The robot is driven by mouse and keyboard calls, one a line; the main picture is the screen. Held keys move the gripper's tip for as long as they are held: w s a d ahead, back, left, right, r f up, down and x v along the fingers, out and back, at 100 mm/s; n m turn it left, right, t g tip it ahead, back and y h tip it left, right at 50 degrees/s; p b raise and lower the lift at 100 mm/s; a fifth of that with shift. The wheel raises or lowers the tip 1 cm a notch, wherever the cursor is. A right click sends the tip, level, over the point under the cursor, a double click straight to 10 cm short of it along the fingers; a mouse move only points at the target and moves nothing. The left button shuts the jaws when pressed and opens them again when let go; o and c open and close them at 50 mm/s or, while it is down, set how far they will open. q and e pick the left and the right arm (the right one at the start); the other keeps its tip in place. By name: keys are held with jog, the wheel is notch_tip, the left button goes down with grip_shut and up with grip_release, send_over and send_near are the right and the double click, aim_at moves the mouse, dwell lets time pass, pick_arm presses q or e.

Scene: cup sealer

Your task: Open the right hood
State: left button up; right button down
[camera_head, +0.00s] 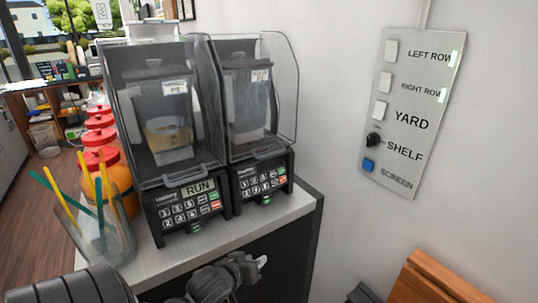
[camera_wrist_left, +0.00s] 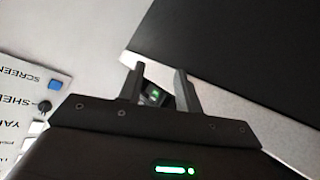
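The right hood (camera_head: 285,85) is a clear smoky cover over the right blender, whose jug (camera_head: 246,100) shows through it. It appears down, with its front handle (camera_head: 270,153) just above the keypad (camera_head: 262,182). My left gripper (camera_head: 240,277) is low in front of the counter, below and apart from the hood. In the left wrist view, the left gripper's fingers (camera_wrist_left: 160,86) stand apart. A small dark thing with a green light (camera_wrist_left: 155,95) shows between them; I cannot tell whether it is near. My right gripper is in neither view.
The left blender (camera_head: 160,110) stands close beside, its hood down and display reading RUN. A glass of straws (camera_head: 100,235) and red-lidded jars (camera_head: 100,135) stand left. A labelled switch panel (camera_head: 412,110) is on the right wall. A wooden piece (camera_head: 440,280) is lower right.

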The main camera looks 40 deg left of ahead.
pick_arm(q)
jog(key=w+a+r+n+t, duration=0.35)
jog(key=w+a+r, duration=0.2)
jog(key=r, duration=0.45)
jog(key=n+t+h, duration=0.1)
jog(key=n+t, duration=0.2)
jog(key=t, duration=0.2)
send_near(270, 154)
jog(key=shift+m, duration=0.25)
jog(key=p+x, duration=0.1)
jog(key=x, duration=0.3)
jog(key=p+x, duration=0.1)
jog(key=x, duration=0.4)
jog(key=shift+a+f+p, duration=0.2)
jog(key=shift+p, duration=0.15)
jog(key=shift+x, duration=0.75)
jog(key=shift+f, duration=0.1)
grip_shut()
